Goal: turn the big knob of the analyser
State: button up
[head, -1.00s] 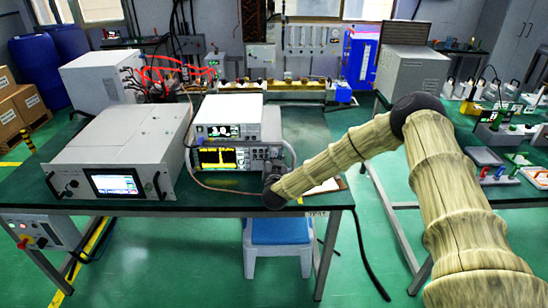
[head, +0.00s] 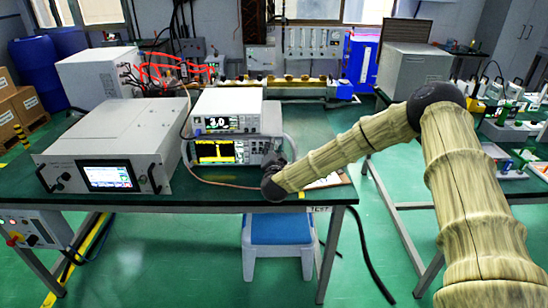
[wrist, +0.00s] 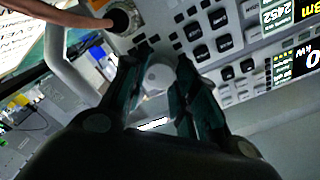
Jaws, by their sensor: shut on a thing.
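The analyser (head: 219,153), with a yellow trace on its dark screen, sits on the green bench under a second white instrument. Its big round grey knob (wrist: 158,73) shows in the wrist view, between my fingertips. My gripper (wrist: 160,84) is shut on the knob, with one dark finger on either side of it. In the head view my gripper (head: 275,168) is at the right end of the analyser's front. There the gripper and wrist hide the knob.
The upper instrument (head: 226,109) has a lit display reading 3.0. A large grey unit (head: 105,150) with a touchscreen stands to the left. In the wrist view, rows of buttons (wrist: 200,52) and a round socket with a brown cable (wrist: 121,19) lie close to my fingers.

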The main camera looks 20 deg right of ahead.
jog(key=m+b, duration=0.3)
jog(key=b, duration=0.1)
jog(key=m+b, duration=0.2)
jog(key=shift+d+f+m, duration=0.1)
jog(key=shift+f+m, duration=0.2)
jog(key=shift+f, duration=0.05)
jog(key=m+b, duration=0.3)
jog(key=shift+r+m+b, duration=0.2)
jog(key=shift+m+b, duration=0.1)
jog(key=o, duration=1)
jog(key=shift+r, duration=0.1)
jog(key=shift+s, duration=0.1)
jog(key=v, duration=1.1)
jog(key=shift+s, duration=0.35)
